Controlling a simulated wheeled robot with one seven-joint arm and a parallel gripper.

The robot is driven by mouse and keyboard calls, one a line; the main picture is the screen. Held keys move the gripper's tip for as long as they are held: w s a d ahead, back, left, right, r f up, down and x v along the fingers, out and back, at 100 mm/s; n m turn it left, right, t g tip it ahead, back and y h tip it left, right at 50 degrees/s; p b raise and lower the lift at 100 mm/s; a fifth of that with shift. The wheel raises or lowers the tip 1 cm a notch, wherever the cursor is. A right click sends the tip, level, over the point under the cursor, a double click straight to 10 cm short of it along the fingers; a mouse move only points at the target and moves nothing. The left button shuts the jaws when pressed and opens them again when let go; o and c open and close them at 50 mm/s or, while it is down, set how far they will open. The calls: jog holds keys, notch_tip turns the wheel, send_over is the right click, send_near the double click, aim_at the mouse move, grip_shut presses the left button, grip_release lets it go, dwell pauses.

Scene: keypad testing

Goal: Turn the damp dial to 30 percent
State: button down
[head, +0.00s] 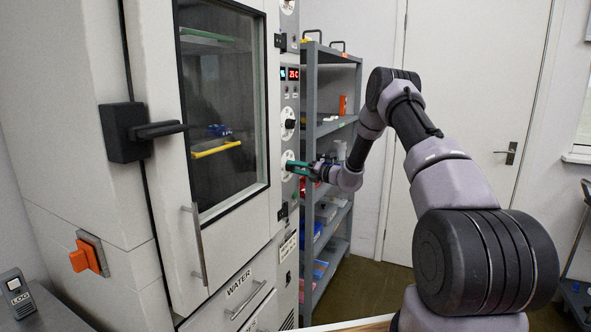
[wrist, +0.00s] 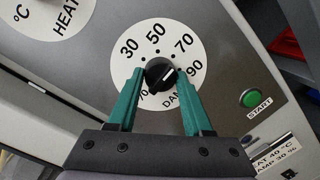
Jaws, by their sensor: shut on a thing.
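The damp dial is a black knob (wrist: 160,74) on a round white scale (wrist: 118,68) marked 10, 30, 50, 70 and 90. My gripper (wrist: 160,77) has its two green fingers on either side of the knob, shut on it. The fingers partly cover the 10 and the word DAMP. In the head view my gripper (head: 291,167) is at the lower white dial (head: 285,158) on the cabinet's control panel.
The heat dial (head: 289,123) is above, under a lit red display (head: 293,74). A green START button (wrist: 249,98) and a printed label (wrist: 274,153) are nearby on the panel. The chamber door (head: 183,238) is at left. A grey shelf rack (head: 310,110) stands close behind.

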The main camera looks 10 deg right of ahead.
jog(key=shift+w+d+f+n+g+y, duration=0.15)
jog(key=shift+n+y, duration=0.25)
jog(key=shift+n, duration=2.75)
jog(key=shift+s+a+n+g+y, duration=0.15)
jog(key=shift+n+y, duration=0.25)
jog(key=shift+n, duration=2.7)
jog(key=shift+w+d+f+n+g+y, duration=0.15)
jog(key=shift+n+y, duration=0.25)
jog(key=shift+n, duration=2.75)
jog(key=shift+r, duration=0.1)
jog(key=shift+c, duration=1.6)
grip_release()
